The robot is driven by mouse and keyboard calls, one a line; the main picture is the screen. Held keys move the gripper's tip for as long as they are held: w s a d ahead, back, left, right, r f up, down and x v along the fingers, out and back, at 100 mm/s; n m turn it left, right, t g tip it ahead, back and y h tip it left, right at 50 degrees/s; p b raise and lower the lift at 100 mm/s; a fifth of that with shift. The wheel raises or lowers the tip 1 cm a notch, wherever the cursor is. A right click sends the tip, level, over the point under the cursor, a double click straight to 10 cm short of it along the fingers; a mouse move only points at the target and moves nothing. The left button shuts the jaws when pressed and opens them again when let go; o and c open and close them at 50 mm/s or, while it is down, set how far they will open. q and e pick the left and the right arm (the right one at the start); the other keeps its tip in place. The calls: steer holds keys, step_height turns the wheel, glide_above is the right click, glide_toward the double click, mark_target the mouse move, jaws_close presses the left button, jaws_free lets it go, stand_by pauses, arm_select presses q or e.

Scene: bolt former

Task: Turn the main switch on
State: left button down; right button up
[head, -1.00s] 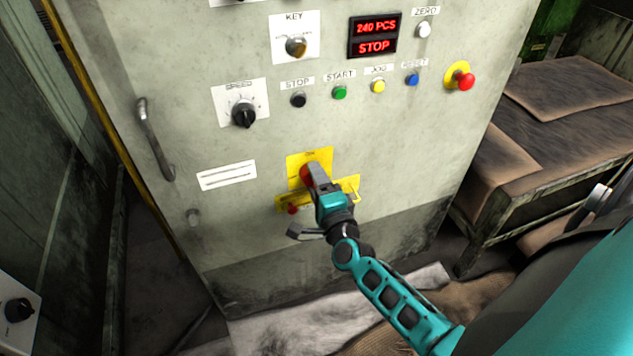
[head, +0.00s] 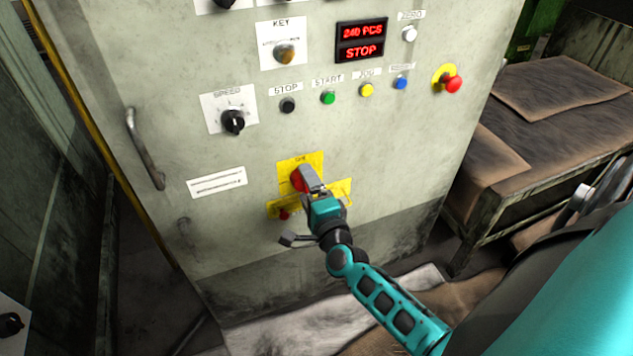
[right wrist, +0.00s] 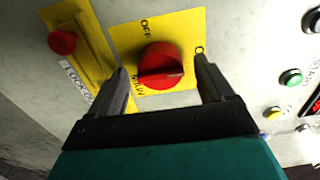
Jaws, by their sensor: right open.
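The main switch (head: 297,181) is a red rotary knob on a yellow plate (head: 300,160), low on the grey cabinet. In the right wrist view the red knob (right wrist: 158,65) shows with its raised ridge. OFF is printed at one side, an O shows at another, partly hidden by a finger, and MAIN below. My right gripper (head: 311,180) is at the knob, and in the wrist view the open fingers (right wrist: 161,70) stand on either side of it. Whether they touch it cannot be told. My left gripper is out of view.
A yellow lockout strip with a small red knob (right wrist: 62,43) lies beside the switch. Above are a speed dial (head: 233,121), several push buttons, a key switch (head: 284,53) and a red display (head: 361,41) reading 240 PCS, STOP. A red emergency button (head: 452,84) and a worktable (head: 560,90) are right.

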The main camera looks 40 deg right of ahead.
steer(key=p+v, duration=0.1)
steer(key=v, duration=1.1)
steer(key=shift+s, duration=0.25)
